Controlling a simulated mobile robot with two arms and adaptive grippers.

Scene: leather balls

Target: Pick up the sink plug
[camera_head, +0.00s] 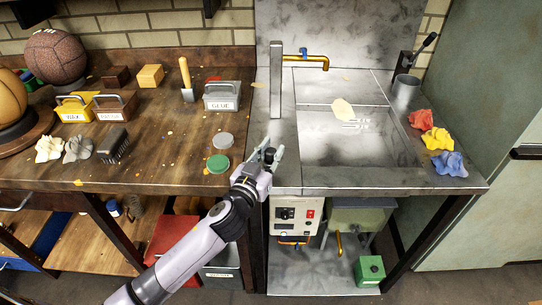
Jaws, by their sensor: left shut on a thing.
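My left gripper (271,153) is over the front left edge of the metal sink counter, beside the wooden bench. It is shut on a small dark thing (269,155), which seems to be the sink plug; the fingers hide most of it. The sink basin (345,160) lies to the right of the gripper. My right gripper is not in view.
A brass tap (308,60) hangs over the sink. Red (421,119), yellow (438,139) and blue (450,163) cloths lie on the right rim. Green (218,164) and grey (223,140) lids and a glue caddy (222,96) stand left of the sink.

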